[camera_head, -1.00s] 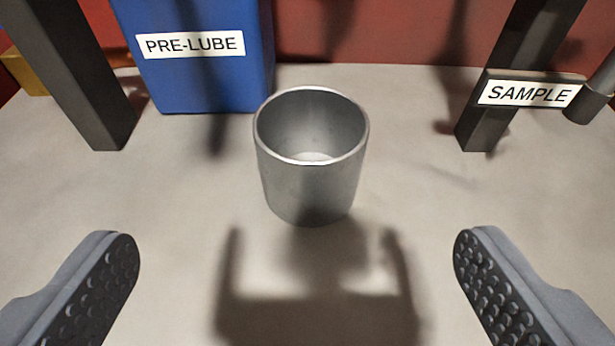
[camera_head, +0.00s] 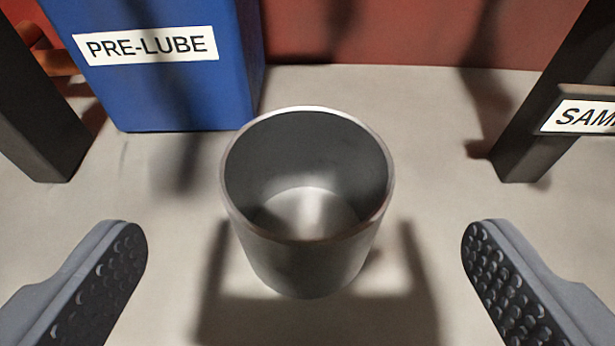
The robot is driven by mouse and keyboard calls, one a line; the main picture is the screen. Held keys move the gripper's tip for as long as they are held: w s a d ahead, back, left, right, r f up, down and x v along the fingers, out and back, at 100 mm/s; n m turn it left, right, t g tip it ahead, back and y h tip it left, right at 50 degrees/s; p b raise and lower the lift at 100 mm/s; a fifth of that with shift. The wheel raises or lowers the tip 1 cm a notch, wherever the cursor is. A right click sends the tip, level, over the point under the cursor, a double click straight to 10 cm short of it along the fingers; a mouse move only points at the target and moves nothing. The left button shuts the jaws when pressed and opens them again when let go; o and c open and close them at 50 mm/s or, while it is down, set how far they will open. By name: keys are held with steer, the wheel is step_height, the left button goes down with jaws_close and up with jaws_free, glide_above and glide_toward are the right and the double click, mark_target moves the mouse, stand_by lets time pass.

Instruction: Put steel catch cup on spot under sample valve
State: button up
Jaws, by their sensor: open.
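The steel catch cup (camera_head: 310,255) stands upright and empty on the pale floor, in the middle of the head camera view. My gripper (camera_head: 304,235) is open, with one finger to the left of the cup and one to the right. The cup lies between the two fingers in the picture, with a gap on each side, and neither finger touches it. The SAMPLE label (camera_head: 582,117) is cut off at the right edge, on a dark post. The sample valve and the spot under it are not in view.
A blue PRE-LUBE box (camera_head: 170,85) stands behind the cup to the left. A dark post (camera_head: 35,110) stands at the far left and another dark post (camera_head: 550,100) at the right. A red wall (camera_head: 420,35) closes the back. The floor around the cup is clear.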

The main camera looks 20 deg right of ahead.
mark_target(308, 129)
steer(key=shift+f+b+x, duration=0.15)
steer(key=shift+b+x, duration=0.2)
steer(key=shift+x, duration=1.15)
steer(key=shift+f+b+x, duration=0.15)
steer(key=shift+b+x, duration=0.2)
steer(key=shift+x, duration=1.15)
steer(key=shift+s, duration=0.1)
steer(key=shift+r, duration=0.1)
steer(key=c, duration=1.2)
steer(key=b+v, duration=0.1)
steer(key=v, duration=0.4)
steer(key=f+b+v, duration=0.1)
steer(key=b+v, duration=0.1)
steer(key=v, duration=0.4)
steer(key=b+v, duration=0.1)
steer(key=v, duration=0.4)
steer(key=shift+s+f+b, duration=0.1)
steer(key=shift+s+b, duration=0.3)
steer(key=shift+s, duration=0.1)
